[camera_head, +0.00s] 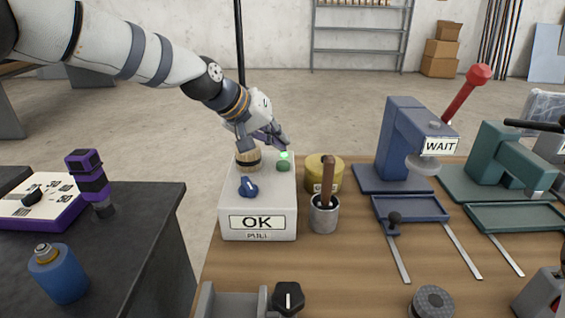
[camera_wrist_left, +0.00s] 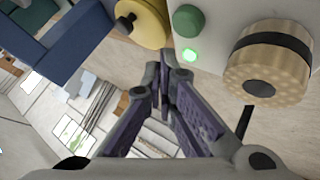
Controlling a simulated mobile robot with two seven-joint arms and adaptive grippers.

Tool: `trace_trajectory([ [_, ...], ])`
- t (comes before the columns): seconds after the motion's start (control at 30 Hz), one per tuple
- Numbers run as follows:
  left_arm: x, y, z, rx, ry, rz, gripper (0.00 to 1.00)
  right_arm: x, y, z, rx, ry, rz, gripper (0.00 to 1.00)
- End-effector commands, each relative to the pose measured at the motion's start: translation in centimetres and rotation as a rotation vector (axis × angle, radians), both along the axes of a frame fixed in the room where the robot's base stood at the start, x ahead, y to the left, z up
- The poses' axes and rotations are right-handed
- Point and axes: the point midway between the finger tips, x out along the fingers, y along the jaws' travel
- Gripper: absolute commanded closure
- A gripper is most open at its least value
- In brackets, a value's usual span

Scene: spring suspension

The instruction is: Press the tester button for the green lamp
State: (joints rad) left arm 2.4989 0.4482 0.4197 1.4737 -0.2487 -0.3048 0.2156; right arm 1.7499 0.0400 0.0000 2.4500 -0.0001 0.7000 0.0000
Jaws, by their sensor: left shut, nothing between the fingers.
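The tester is a white box (camera_head: 258,205) with an "OK" display, a "PULL" label and a blue knob (camera_head: 248,187). On its top are a lit bright green lamp (camera_head: 284,155) and a darker green round button (camera_head: 283,167). A ribbed tan cylinder (camera_head: 248,160) stands beside them. In the left wrist view the lit lamp (camera_wrist_left: 190,55), dark green button (camera_wrist_left: 189,21) and tan cylinder (camera_wrist_left: 268,68) show too. My left gripper (camera_head: 283,143) is shut and empty near the far edge of the box, by the lamp. Its fingertips (camera_wrist_left: 165,66) show beside the lamp; contact is unclear. My right gripper is out of view.
A yellow tin (camera_head: 325,171) and a grey cup (camera_head: 323,215) with a brown-handled tool stand right of the box. A blue press (camera_head: 395,145) with a "WAIT" sign and a green press (camera_head: 505,155) stand farther right. A dark table (camera_head: 140,230) is at left.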

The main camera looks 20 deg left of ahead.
Motion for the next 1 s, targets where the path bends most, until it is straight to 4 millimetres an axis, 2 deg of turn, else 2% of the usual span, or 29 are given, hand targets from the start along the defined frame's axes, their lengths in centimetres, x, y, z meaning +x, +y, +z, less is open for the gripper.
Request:
trace_trajectory([
  [0.03, -0.1, 0.0, 1.1, 0.000, -0.009, -0.001, 1.00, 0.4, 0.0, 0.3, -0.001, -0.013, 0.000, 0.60],
  [0.3, 0.0, 0.0, 3.5, 0.000, -0.006, -0.001, 1.00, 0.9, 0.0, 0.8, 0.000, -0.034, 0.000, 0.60],
  [1.0, 0.0, 0.0, 3.6, 0.000, -0.002, -0.001, 1.00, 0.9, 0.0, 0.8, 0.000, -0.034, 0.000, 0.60],
])
